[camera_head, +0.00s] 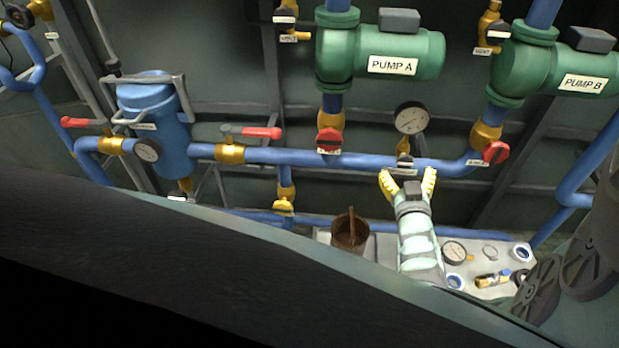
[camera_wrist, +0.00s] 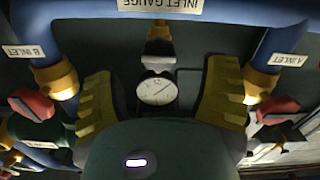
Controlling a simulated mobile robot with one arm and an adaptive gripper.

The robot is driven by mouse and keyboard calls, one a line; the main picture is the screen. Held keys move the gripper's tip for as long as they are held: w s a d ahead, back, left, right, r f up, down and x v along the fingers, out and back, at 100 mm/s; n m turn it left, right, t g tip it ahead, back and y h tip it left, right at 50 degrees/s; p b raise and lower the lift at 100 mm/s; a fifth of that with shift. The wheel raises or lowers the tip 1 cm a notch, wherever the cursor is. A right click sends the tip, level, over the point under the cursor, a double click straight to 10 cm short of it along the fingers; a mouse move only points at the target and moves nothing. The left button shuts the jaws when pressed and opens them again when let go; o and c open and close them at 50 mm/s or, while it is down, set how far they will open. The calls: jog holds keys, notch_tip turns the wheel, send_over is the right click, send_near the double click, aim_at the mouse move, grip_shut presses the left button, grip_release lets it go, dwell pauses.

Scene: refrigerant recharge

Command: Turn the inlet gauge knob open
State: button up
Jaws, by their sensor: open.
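The inlet gauge (camera_head: 411,118) is a round white dial with a dark rim above the blue pipe. Its small dark knob (camera_head: 404,159) sits on a brass fitting below the dial, just above a white label. In the wrist view the gauge dial (camera_wrist: 157,91) and the grey-black knob (camera_wrist: 158,48) appear between my fingers, near an upside-down "INLET GAUGE" label (camera_wrist: 160,6). My gripper (camera_head: 408,181) has yellow fingers spread wide and empty, just below the knob in the head view. It also shows in the wrist view (camera_wrist: 155,82). No contact with the knob is visible.
Red valve handles (camera_head: 329,141) (camera_head: 495,152) flank the gauge on the blue pipe (camera_head: 370,161). Green pumps A (camera_head: 385,55) and B (camera_head: 555,68) are above. A pale bench (camera_head: 380,255) below holds a brown pot (camera_head: 349,232), a loose gauge (camera_head: 454,252) and brass fittings.

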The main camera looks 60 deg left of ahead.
aim_at(405, 164)
jog(key=shift+b+x, duration=1.05)
jog(key=shift+x, duration=1.65)
jog(key=shift+d, duration=0.1)
jog(key=shift+c, duration=0.3)
jog(key=c, duration=1.2)
jog(key=shift+o, duration=0.2)
